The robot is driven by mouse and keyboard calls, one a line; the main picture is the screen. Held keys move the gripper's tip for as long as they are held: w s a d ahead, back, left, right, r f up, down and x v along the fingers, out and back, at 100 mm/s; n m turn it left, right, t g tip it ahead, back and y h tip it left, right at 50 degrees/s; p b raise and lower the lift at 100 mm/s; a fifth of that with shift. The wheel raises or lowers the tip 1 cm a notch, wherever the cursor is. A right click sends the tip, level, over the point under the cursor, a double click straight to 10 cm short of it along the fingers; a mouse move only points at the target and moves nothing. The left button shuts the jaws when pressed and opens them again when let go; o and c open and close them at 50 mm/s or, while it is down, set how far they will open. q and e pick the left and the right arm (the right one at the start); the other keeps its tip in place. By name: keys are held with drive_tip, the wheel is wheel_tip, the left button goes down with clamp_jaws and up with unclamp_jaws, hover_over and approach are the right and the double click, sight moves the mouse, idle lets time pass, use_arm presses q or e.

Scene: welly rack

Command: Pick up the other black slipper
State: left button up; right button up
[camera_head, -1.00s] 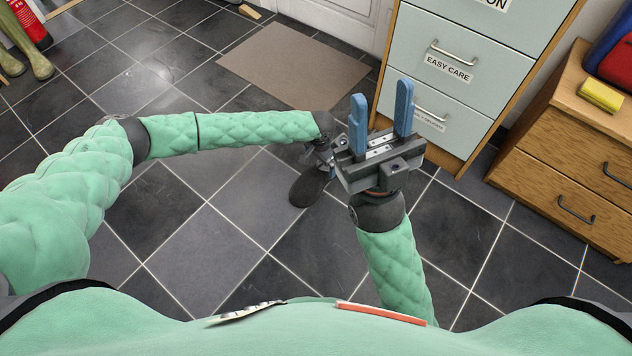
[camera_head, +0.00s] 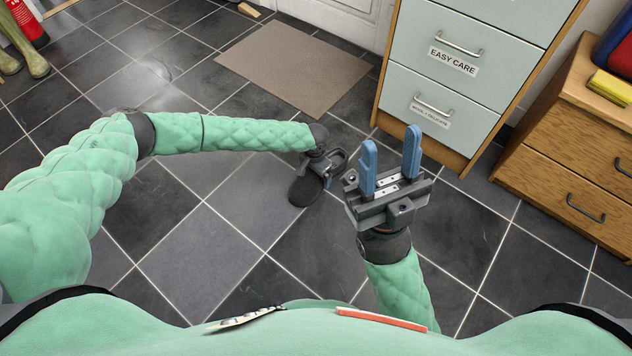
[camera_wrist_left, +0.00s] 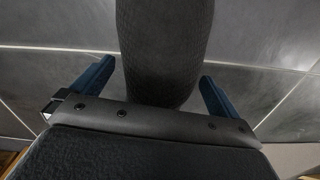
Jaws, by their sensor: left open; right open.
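A black slipper (camera_head: 303,191) lies on the dark tiled floor, partly hidden by my left gripper (camera_head: 327,170). In the left wrist view the slipper's ribbed dark sole-like surface (camera_wrist_left: 165,45) runs down between the two blue fingers of the left gripper (camera_wrist_left: 154,84). The fingers are open, with a gap on each side of the slipper. My right gripper (camera_head: 391,148) is open and empty, its blue fingers pointing up, to the right of the slipper and above the floor. No second slipper is clearly visible.
A brown mat (camera_head: 293,68) lies beyond the slipper. A pale green drawer cabinet (camera_head: 440,85) stands behind my right gripper, with a wooden drawer unit (camera_head: 575,150) to its right. Green wellies (camera_head: 35,60) stand at the far left. The floor at left of centre is clear.

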use_arm(q)
drive_tip(key=shift+f, duration=0.35)
drive_tip(key=c, duration=1)
drive_tip(key=shift+r, duration=0.15)
